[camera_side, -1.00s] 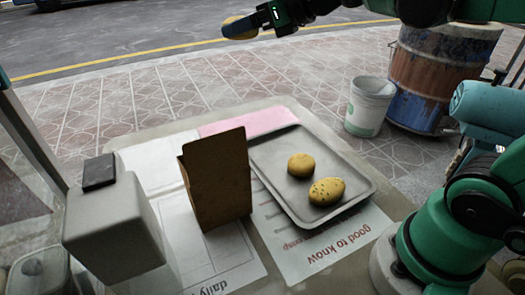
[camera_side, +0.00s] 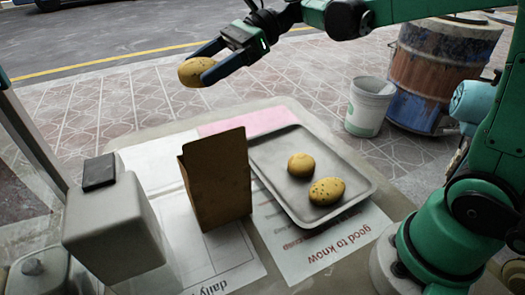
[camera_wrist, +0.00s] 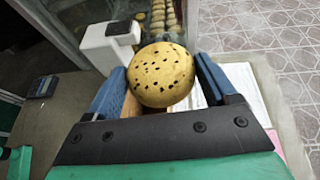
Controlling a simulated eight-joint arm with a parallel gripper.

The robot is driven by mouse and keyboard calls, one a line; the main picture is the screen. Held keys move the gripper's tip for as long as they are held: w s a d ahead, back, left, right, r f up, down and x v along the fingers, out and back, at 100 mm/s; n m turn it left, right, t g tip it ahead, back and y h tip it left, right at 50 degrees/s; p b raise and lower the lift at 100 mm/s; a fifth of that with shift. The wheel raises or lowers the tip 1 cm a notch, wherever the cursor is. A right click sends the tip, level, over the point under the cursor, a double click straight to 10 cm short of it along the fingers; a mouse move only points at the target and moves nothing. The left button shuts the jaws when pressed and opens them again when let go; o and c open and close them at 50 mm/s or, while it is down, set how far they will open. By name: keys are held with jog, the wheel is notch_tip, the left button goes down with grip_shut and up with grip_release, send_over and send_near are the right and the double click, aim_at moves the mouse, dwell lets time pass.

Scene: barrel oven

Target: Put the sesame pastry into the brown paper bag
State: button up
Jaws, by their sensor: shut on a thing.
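My gripper (camera_side: 207,64) is shut on a sesame pastry (camera_side: 193,72), a round golden piece with dark specks. In the side view it is held in the air above and beyond the paper bag. The wrist view shows the pastry (camera_wrist: 160,75) between the two blue fingers. The brown paper bag (camera_side: 217,180) stands upright on the table, left of the tray. Its inside is not visible in the side view. In the wrist view the bag is mostly hidden behind the pastry.
A grey tray (camera_side: 262,158) holds a plain round pastry (camera_side: 301,165) and a speckled oval pastry (camera_side: 326,191). A grey box-like device (camera_side: 115,225) stands left of the bag. Printed sheets (camera_side: 330,245) lie on the table. A white bucket (camera_side: 369,107) and a rusty barrel (camera_side: 440,65) stand beyond the table.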

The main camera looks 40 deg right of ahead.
jog(key=n+g, duration=0.1)
jog(key=s+n+g, duration=0.1)
jog(key=g, duration=0.1)
jog(key=a+n+g, duration=0.1)
jog(key=n, duration=0.1)
jog(key=shift+s+f+g, duration=0.3)
jog(key=shift+s, duration=0.1)
notch_tip(320, 180, down, 6)
jog(key=s+n+g, duration=0.1)
jog(key=n+g, duration=0.1)
jog(key=shift+s+f+g, duration=0.15)
jog(key=shift+s+g, duration=0.05)
jog(key=shift+g, duration=0.1)
jog(key=o, duration=1.1)
jog(key=d+r, duration=0.1)
jog(key=r, duration=0.4)
jog(key=w+d+r, duration=0.1)
jog(key=r, duration=0.2)
jog(key=shift+d+r, duration=0.1)
jog(key=shift+d, duration=0.2)
